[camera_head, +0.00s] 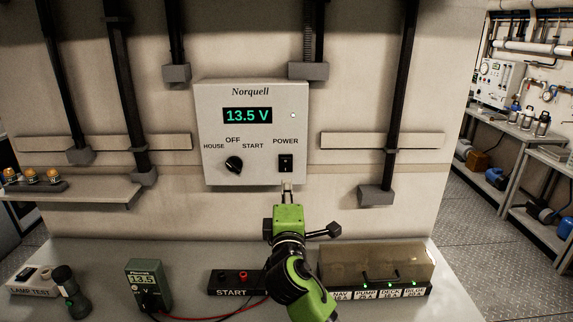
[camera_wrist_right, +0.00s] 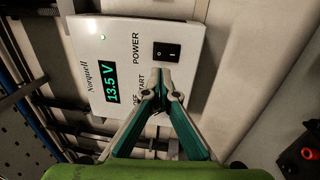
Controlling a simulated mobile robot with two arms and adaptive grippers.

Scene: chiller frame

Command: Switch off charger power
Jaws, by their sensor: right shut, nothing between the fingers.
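The Norquell charger box (camera_head: 216,170) is fixed to the wall and its display (camera_head: 248,116) reads 13.5 V. A small light (camera_head: 293,115) beside the display is lit. The black POWER rocker switch (camera_head: 286,163) is at the lower right of the box; a rotary knob (camera_head: 234,164) is to its left. My right gripper (camera_head: 287,186) is shut and empty, its tips just below the switch in the head view. In the right wrist view the fingertips (camera_wrist_right: 156,72) appear close to the rocker switch (camera_wrist_right: 166,52); contact cannot be told. My left gripper is out of view.
On the bench below stand a green meter (camera_head: 148,280), a START button box (camera_head: 228,284), a breaker box with a clear cover (camera_head: 376,262) and a LAMP TEST block (camera_head: 33,280). Cable conduits (camera_head: 401,100) run down the wall on both sides of the charger.

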